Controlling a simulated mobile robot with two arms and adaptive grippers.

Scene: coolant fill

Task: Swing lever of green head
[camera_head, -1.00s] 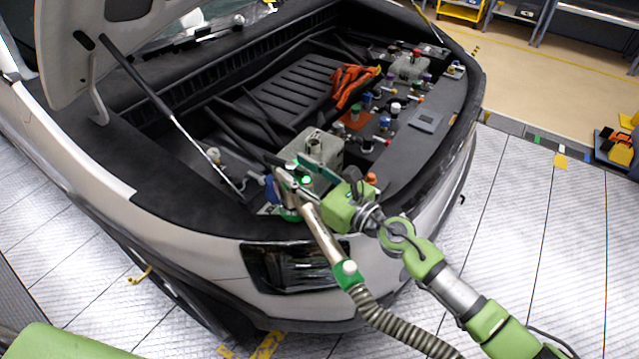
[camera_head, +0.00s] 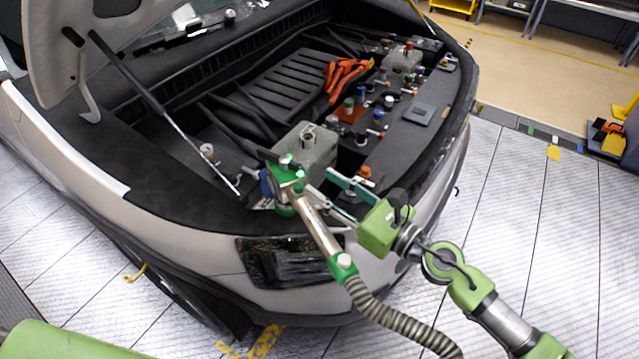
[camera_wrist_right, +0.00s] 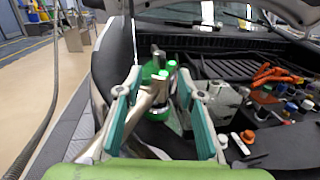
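The green head (camera_head: 285,180) sits at the front edge of the open engine bay, on the end of a metal tube (camera_head: 317,227) with a ribbed hose. It also shows in the right wrist view (camera_wrist_right: 150,72). A dark, lever-like part (camera_head: 289,162) shows on top of the head, but its exact position is hard to tell. My right gripper (camera_head: 331,187) is open and empty, just right of the head. In the wrist view its two teal fingers (camera_wrist_right: 160,78) stand apart, with the head and tube visible between them. My left gripper is not in view.
A grey reservoir (camera_head: 318,150) stands right behind the head. Several coloured caps and an orange glove-like item (camera_head: 346,76) lie farther back in the bay. A strut (camera_head: 160,108) props the hood at left.

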